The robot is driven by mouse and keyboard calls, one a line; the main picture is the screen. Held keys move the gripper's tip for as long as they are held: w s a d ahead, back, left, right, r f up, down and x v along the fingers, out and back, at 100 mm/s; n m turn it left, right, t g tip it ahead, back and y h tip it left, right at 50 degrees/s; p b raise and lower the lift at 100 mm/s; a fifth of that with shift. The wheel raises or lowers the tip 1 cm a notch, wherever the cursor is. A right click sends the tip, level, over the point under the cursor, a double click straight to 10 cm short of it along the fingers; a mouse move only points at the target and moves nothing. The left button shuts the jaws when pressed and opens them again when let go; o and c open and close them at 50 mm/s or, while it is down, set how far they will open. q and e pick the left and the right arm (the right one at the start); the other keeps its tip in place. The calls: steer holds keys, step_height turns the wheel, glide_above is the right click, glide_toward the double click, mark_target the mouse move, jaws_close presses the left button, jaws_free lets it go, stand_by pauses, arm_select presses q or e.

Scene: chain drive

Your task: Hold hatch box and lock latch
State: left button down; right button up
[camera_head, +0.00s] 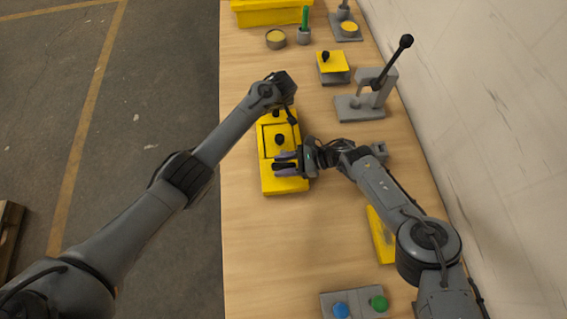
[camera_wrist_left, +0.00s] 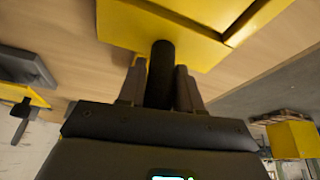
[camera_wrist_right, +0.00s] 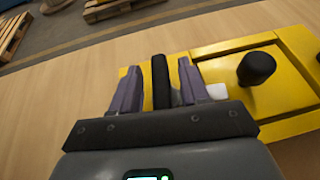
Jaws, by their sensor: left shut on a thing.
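The yellow hatch box (camera_head: 285,186) lies on the wooden table, with a dark knob (camera_head: 280,140) on its hatch panel. The knob also shows in the right wrist view (camera_wrist_right: 256,68). My left gripper (camera_wrist_left: 160,85) is shut on a black upright handle (camera_wrist_left: 161,60) at the box's far end; in the head view my wrist largely hides this grip. My right gripper (camera_wrist_right: 158,82) is open at the box's near end, its purple-grey fingers on either side of a black latch handle (camera_wrist_right: 160,75), with gaps visible. A small white piece (camera_wrist_right: 216,91) shows beside its right finger.
A grey lever stand (camera_head: 360,107), a yellow-topped block (camera_head: 333,66) and a green-handled holder (camera_head: 304,35) stand farther back. A yellow piece (camera_head: 380,236) lies near my right arm. A button panel (camera_head: 355,304) is at the front. The table's front left is clear.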

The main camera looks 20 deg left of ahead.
steer(key=v, duration=1.2)
steer(key=shift+d, duration=0.1)
